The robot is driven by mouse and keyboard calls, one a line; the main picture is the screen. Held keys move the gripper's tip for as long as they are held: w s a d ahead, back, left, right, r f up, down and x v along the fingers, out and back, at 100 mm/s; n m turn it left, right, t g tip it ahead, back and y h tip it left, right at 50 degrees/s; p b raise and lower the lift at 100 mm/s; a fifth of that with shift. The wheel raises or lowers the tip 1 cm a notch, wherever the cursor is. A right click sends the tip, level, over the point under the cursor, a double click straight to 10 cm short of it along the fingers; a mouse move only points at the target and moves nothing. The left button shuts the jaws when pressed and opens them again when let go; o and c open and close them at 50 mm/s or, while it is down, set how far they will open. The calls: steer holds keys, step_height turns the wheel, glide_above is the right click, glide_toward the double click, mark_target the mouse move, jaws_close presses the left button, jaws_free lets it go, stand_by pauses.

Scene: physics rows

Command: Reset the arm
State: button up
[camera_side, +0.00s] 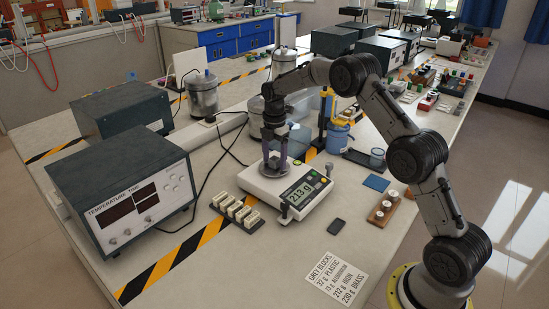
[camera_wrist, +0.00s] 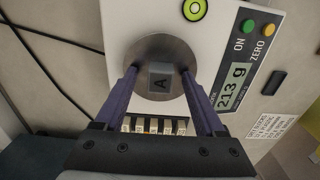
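My gripper (camera_side: 274,163) points down over the round pan of the white balance (camera_side: 328,197) in the side view. In the wrist view, the gripper's (camera_wrist: 160,72) two purple fingers stand apart, on either side of a small grey block marked A (camera_wrist: 160,83). Gaps show between the block and both fingers. The block sits on the metal pan (camera_wrist: 160,47). The balance display (camera_wrist: 231,86) reads 213 g. In the side view I cannot make out the block clearly between the fingers.
A temperature and time box (camera_side: 120,190) stands left. A rack of pale blocks (camera_side: 236,212) lies in front of the balance. A dark phone-like slab (camera_side: 336,227), a weight card (camera_side: 336,278) and a wooden holder (camera_side: 384,210) lie to the right. Metal pots (camera_side: 203,95) stand behind.

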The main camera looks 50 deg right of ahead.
steer(key=o, duration=0.3)
stand_by(0.5)
steer(key=shift+r, duration=4)
